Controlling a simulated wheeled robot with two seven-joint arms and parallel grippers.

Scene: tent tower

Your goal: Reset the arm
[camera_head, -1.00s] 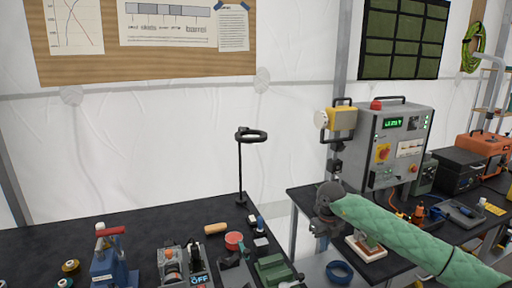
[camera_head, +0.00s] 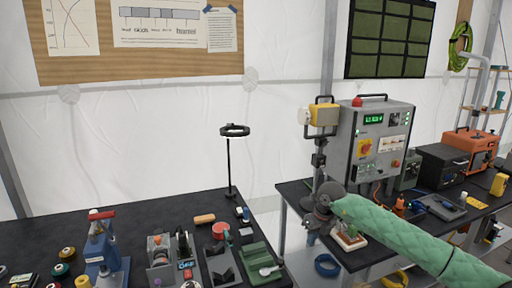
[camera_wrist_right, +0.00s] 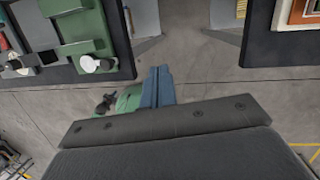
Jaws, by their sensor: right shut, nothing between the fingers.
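My right arm, in a green quilted sleeve, reaches in from the right in the head view. Its gripper (camera_head: 312,236) hangs over the gap between the two benches, beside the right bench's left end. In the right wrist view the blue fingers (camera_wrist_right: 158,87) are together with nothing between them, above bare grey floor. My left gripper is in neither current view.
The left bench (camera_head: 130,222) holds a blue press (camera_head: 103,250), a green block (camera_head: 258,262) and a black ring lamp (camera_head: 229,160). The right bench (camera_head: 290,192) carries a grey control box (camera_head: 375,140) and an orange case (camera_head: 474,150). Floor shows between the benches.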

